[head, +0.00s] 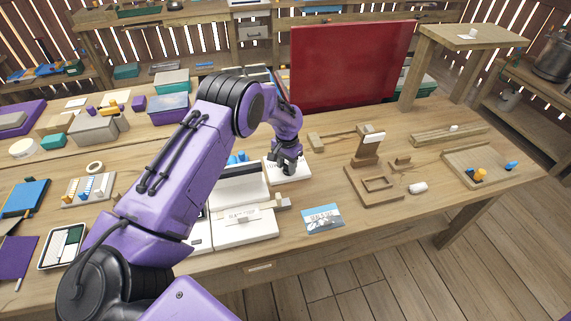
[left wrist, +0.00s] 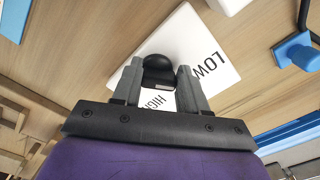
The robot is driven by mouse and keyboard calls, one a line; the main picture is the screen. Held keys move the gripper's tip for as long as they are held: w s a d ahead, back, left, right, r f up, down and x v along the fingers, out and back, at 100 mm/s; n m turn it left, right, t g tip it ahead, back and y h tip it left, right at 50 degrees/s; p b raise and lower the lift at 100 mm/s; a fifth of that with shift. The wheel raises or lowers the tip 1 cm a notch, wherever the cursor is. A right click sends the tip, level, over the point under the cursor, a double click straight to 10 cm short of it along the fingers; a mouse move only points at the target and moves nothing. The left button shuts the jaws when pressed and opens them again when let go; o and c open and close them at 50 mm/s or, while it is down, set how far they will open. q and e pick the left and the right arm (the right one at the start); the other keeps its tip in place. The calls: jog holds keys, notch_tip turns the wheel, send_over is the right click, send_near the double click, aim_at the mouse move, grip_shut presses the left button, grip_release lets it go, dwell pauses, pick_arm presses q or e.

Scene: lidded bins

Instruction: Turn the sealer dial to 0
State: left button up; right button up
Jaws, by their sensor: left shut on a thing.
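The sealer dial is a black round knob (left wrist: 157,66) on a white plate (left wrist: 205,45) printed with the words LOW and HIGH. In the left wrist view my left gripper (left wrist: 160,72) has its two grey fingers on either side of the knob, shut on it. In the head view the gripper (head: 287,164) reaches down onto the white plate (head: 300,174) and hides the knob. I cannot read a 0 mark or the dial's pointer. My right gripper is not in view.
A large red panel (head: 345,65) stands upright behind. A wooden stand (head: 372,183), a blue-and-white card (head: 323,219) and a tray (head: 490,172) lie to the right. Bare tabletop lies between them.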

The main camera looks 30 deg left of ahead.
pick_arm(q)
jog(key=shift+d+n, duration=0.15)
jog(key=shift+n, duration=1.35)
jog(key=shift+w, duration=0.1)
jog(key=o, duration=0.8)
jog(key=shift+c, duration=0.2)
jog(key=o, duration=0.3)
jog(key=shift+w+f, duration=0.1)
notch_tip(320, 180, up, 10)
jog(key=b, duration=0.2)
jog(key=shift+r, duration=0.25)
